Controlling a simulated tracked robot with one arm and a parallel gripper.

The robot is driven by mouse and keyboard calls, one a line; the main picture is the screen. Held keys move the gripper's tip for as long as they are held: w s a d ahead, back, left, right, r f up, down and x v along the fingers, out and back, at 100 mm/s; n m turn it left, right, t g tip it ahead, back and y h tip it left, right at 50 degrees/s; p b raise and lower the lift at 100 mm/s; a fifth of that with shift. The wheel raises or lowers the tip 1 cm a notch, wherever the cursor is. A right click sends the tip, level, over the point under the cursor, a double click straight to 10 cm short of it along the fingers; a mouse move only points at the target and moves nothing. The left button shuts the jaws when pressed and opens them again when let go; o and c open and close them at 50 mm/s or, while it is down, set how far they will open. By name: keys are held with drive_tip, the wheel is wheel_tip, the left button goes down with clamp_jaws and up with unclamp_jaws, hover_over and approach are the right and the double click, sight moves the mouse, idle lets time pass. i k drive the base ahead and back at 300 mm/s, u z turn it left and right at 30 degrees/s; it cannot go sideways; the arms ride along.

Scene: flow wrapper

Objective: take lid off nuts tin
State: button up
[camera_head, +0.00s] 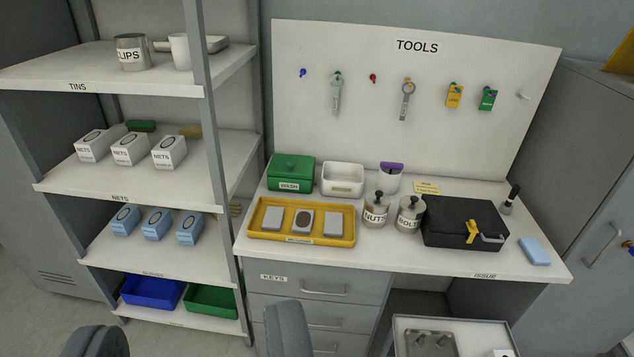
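The nuts tin (374,214) is a round metal tin labelled NUTS, standing upright on the bench top. Its lid (380,199), with a dark knob, sits on top of it. My gripper (190,338) shows as two grey fingers at the bottom edge. They are wide apart with nothing visible between them. The gripper is in front of the shelves, to the left of the tin and well short of it. The lower parts of the fingers are cut off by the frame.
A similar bolts tin (409,215) stands close on the right, with a black case (462,215) beyond it. A yellow tray (262,228) lies to the left. A white tub (343,178) and a white cup (390,180) stand behind. Bare bench lies in front.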

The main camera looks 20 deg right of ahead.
sight(376, 199)
drive_tip(key=u, duration=0.3)
drive_tip(key=i, duration=1.25)
drive_tip(key=z, duration=0.45)
drive_tip(key=i, duration=0.55)
drive_tip(key=z, duration=0.5)
